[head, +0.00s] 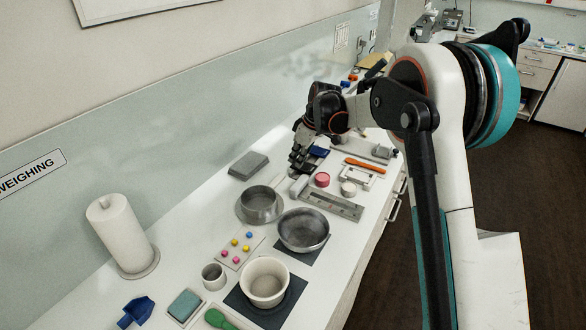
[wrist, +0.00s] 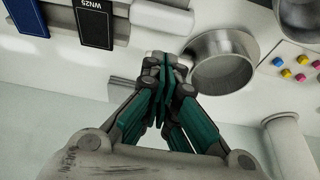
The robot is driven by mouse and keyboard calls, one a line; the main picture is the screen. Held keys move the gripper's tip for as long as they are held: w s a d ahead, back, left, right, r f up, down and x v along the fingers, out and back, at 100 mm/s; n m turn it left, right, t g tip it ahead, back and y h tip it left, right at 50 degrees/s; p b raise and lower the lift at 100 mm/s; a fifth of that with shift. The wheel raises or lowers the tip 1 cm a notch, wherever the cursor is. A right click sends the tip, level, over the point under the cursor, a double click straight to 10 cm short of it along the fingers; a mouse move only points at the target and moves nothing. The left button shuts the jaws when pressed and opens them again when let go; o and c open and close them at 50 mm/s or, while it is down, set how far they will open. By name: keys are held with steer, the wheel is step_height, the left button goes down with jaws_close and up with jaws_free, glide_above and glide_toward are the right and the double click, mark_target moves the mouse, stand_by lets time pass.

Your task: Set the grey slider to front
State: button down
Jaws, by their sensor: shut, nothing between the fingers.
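A flat grey plate with a long slot (head: 338,204) lies on the white counter in the head view. A light grey block (head: 298,186), which looks like the grey slider, sits at its left end, towards the wall. My gripper (head: 298,163) is above the counter, just beyond that block and towards the wall. In the wrist view my gripper (wrist: 164,72) has its fingers together and holds nothing. A pale grey piece (wrist: 160,55) shows right by the fingertips, partly hidden by them. I cannot tell whether the fingers touch it.
A metal ring-shaped pan (head: 260,204) and a grey bowl (head: 303,231) stand close to the plate. A pink round piece (head: 322,180) is beyond it. A dark grey block (head: 249,165) lies near the wall. A paper roll (head: 120,235) stands at left.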

steer(key=b+x, duration=0.2)
steer(key=x, duration=0.7)
steer(key=shift+f, duration=0.15)
steer(key=s+d, duration=0.3)
steer(key=d, duration=0.2)
steer(key=s+d, duration=0.4)
steer(key=d, duration=0.2)
steer(key=s+d+b, duration=0.1)
steer(key=s+d, duration=0.3)
steer(key=d, duration=0.2)
steer(key=shift+s, duration=0.15)
steer(key=shift+d, duration=0.1)
